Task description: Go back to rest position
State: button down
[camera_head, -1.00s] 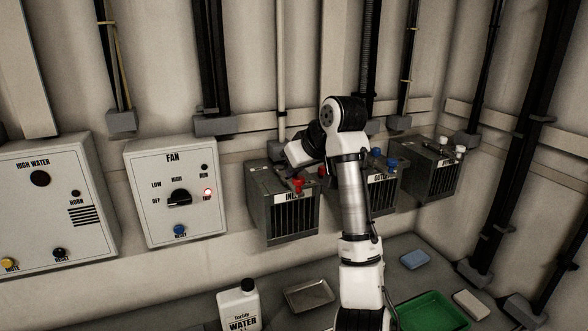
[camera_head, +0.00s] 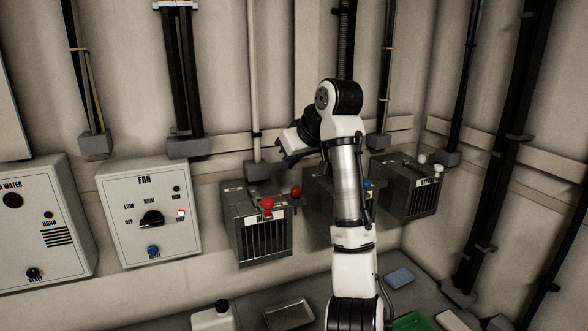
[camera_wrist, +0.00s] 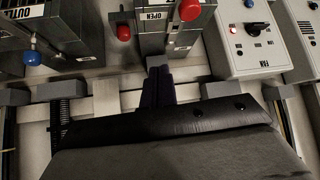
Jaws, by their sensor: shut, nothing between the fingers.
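My gripper (camera_head: 282,154) is up on the folded arm, beside and above the grey inlet box (camera_head: 262,236), clear of its red knobs. The front red knob (camera_head: 267,205) and the rear one (camera_head: 296,191) both show free of the gripper. In the wrist view, which is upside down, the dark fingers (camera_wrist: 160,84) are together and empty. The inlet box with its OPEN label (camera_wrist: 153,16) and the red knobs is ahead of them. The arm hides part of the middle box.
The fan panel (camera_head: 148,215) is left of the inlet box, with a red lamp lit. A right-hand box (camera_head: 406,190) hangs near the corner. On the bench are a metal tray (camera_head: 289,315), a white bottle (camera_head: 212,319), a blue sponge (camera_head: 398,278) and a green tray (camera_head: 411,321).

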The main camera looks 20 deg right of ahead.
jog(key=shift+d+r, duration=0.15)
jog(key=shift+r, duration=0.1)
dwell(0.4)
